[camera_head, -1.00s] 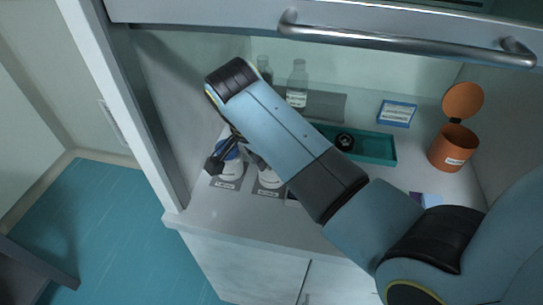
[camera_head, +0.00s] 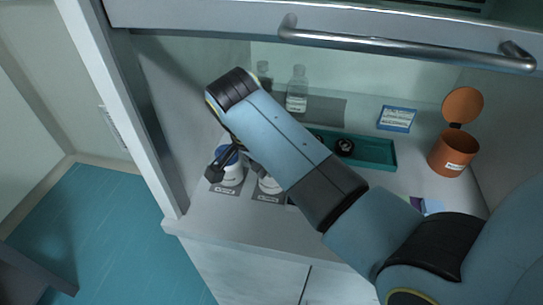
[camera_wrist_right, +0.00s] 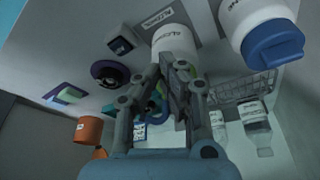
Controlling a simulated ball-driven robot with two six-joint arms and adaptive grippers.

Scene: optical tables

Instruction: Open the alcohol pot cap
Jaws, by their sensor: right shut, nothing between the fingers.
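The alcohol pot is a white bottle (camera_wrist_right: 176,42) marked ALCOHOL in the right wrist view. In the head view, only the lower part of what looks like this pot (camera_head: 269,184) shows below my right arm. My right gripper (camera_wrist_right: 170,66) is shut and empty, with its fingers in front of the pot's top end. The fingers hide most of that end, so I cannot tell how the cap sits or whether they touch it. A second white bottle with a blue cap (camera_wrist_right: 272,44) stands beside it; it also shows in the head view (camera_head: 231,174). My left gripper is not in view.
A teal tray (camera_head: 378,152) lies behind my right arm. An orange pot (camera_head: 452,153) with its lid raised stands at the right. Clear bottles (camera_head: 297,90) and a blue-edged card (camera_head: 396,118) are at the back. The metal sash handle (camera_head: 400,45) crosses above.

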